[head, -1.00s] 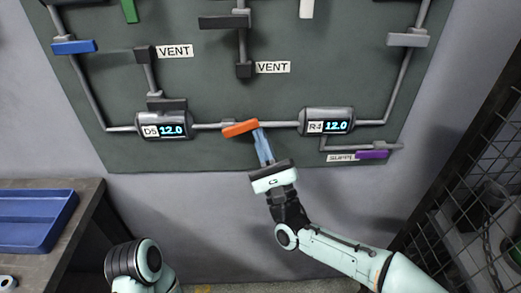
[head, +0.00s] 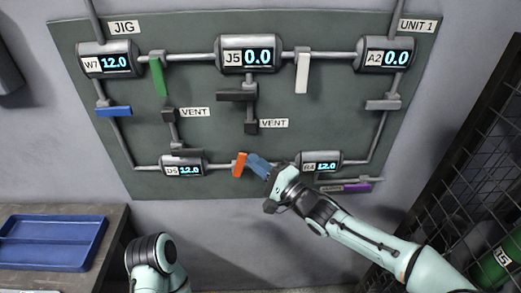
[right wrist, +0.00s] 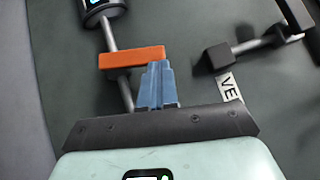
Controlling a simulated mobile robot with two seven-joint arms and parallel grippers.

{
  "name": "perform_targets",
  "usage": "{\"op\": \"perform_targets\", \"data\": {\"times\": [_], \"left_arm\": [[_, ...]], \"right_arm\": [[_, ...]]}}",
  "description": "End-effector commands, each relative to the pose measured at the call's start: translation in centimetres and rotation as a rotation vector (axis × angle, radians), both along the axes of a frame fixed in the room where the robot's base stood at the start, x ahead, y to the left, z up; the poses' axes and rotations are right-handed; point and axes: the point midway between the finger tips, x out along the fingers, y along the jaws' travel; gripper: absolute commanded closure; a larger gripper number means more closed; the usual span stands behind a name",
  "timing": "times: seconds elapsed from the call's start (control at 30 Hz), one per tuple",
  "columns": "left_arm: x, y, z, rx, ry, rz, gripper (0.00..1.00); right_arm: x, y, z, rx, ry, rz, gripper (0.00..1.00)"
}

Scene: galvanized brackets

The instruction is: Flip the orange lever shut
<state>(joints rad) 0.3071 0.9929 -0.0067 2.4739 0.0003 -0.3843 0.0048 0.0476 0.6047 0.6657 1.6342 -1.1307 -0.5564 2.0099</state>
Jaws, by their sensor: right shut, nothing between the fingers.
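The orange lever (head: 240,164) sits on the lower pipe of the dark panel, between gauge D5 (head: 183,168) and gauge R4 (head: 321,164). It stands across the pipe, upright in the head view. In the right wrist view the lever (right wrist: 133,57) also lies crosswise to its pipe. My right gripper (head: 256,163) is shut and empty, just right of the lever. In the right wrist view its blue fingertips (right wrist: 156,72) are at the lever's lower edge; I cannot tell whether they touch. My left gripper is not in view.
Other levers on the panel are green (head: 158,75), white (head: 302,72), blue (head: 114,111) and purple (head: 357,187). Gauges D5 and R4 read 12.0. A blue tray (head: 52,243) is on the bench at left. A mesh cage (head: 465,185) stands at right.

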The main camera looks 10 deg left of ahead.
Motion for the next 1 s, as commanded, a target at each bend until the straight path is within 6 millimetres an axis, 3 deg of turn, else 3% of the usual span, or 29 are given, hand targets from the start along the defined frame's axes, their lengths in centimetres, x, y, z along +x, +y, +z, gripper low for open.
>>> {"op": "perform_targets", "data": {"times": [0.23,0.37,0.8,1.0], "left_arm": [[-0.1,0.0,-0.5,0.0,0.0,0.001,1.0],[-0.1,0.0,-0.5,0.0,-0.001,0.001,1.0],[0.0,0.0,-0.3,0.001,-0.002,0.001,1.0],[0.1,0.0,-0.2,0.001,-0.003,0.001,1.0]], "right_arm": [[0.0,-0.2,-0.3,0.01,0.004,-0.002,1.0],[-0.5,-1.3,-0.5,0.008,0.004,-0.004,1.0],[-4.8,-9.3,-1.9,0.005,0.007,-0.007,1.0],[-6.0,-11.2,-2.3,0.005,0.007,-0.005,1.0]]}}
